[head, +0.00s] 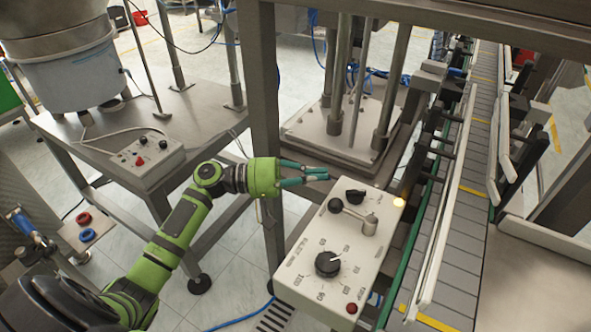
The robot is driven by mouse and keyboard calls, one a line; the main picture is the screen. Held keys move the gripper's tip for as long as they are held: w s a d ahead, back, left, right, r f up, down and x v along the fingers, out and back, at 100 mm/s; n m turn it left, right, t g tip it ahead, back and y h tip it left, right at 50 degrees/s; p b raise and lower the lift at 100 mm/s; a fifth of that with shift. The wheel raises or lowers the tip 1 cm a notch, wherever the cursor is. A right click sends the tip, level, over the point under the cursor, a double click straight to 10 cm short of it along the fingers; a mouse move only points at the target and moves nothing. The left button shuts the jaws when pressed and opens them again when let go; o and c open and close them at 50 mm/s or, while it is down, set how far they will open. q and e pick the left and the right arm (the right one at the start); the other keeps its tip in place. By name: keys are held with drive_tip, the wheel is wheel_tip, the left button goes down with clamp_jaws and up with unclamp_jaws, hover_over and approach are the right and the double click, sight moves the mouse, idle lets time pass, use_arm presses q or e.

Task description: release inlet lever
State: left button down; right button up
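The inlet lever (353,214) is a grey arm with a black ball knob (335,205), on top of a pale control box (301,262). The lever's arm runs from its pivot at the right toward the knob at the left. My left gripper (328,174) is green with teal fingers and points right, just above the knob in the picture. A small gap shows between the fingers and the knob, and nothing shows in them. The fingertips lie close together from this angle, so I cannot tell how far they are parted. My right gripper is not in view.
The box also bears a large black dial (328,263), a smaller black knob (355,195), a red button (351,308) and a lit yellow lamp (399,202). A grey frame post (262,90) stands behind my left wrist. A conveyor (462,215) runs along the right.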

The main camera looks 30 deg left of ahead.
sight(326, 203)
use_arm(q)
drive_tip(key=x, duration=0.1)
drive_tip(key=p+x, duration=0.1)
drive_tip(key=x, duration=0.1)
drive_tip(key=shift+w+d+r, duration=0.15)
drive_tip(key=shift+d+r, duration=0.15)
drive_tip(key=shift+d, duration=0.1)
drive_tip(key=s+p, duration=0.1)
drive_tip(key=s, duration=0.1)
drive_tip(key=s+f+p, duration=0.1)
drive_tip(key=s, duration=0.1)
drive_tip(key=shift+d+f, duration=0.1)
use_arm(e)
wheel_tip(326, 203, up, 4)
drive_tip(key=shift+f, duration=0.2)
use_arm(q)
drive_tip(key=shift+f, duration=0.1)
drive_tip(key=shift+s+d+t, duration=0.1)
drive_tip(key=shift+t, duration=0.2)
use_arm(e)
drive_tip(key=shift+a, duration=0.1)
